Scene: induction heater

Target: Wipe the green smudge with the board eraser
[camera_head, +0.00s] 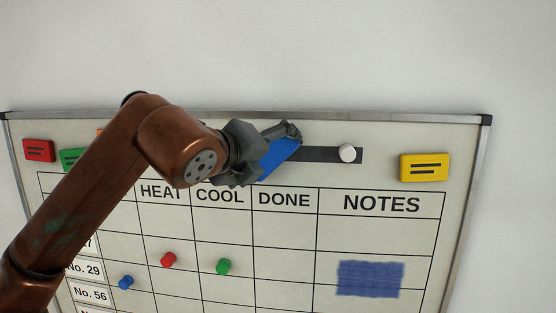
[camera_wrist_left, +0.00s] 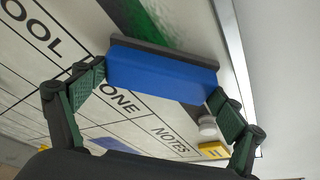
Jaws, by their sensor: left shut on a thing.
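My left gripper (camera_head: 268,155) is shut on the blue board eraser (camera_head: 279,156), near the top of the whiteboard. In the left wrist view the two fingers of the gripper (camera_wrist_left: 161,86) grip the ends of the eraser (camera_wrist_left: 160,72). Its dark grey felt side faces the board. The green smudge (camera_wrist_left: 180,33) shows in the left wrist view as a dark green patch just past the felt edge. I cannot tell whether the felt touches the board. In the head view my left arm and gripper hide the smudge. My right gripper is not in view.
A dark strip (camera_head: 320,155) with a white knob (camera_head: 347,153) lies right of the gripper. A yellow magnet (camera_head: 424,167) is further right, a red one (camera_head: 39,150) at left. A blue smudge (camera_head: 370,279) lies under NOTES. Small red, green and blue pins sit on the table grid.

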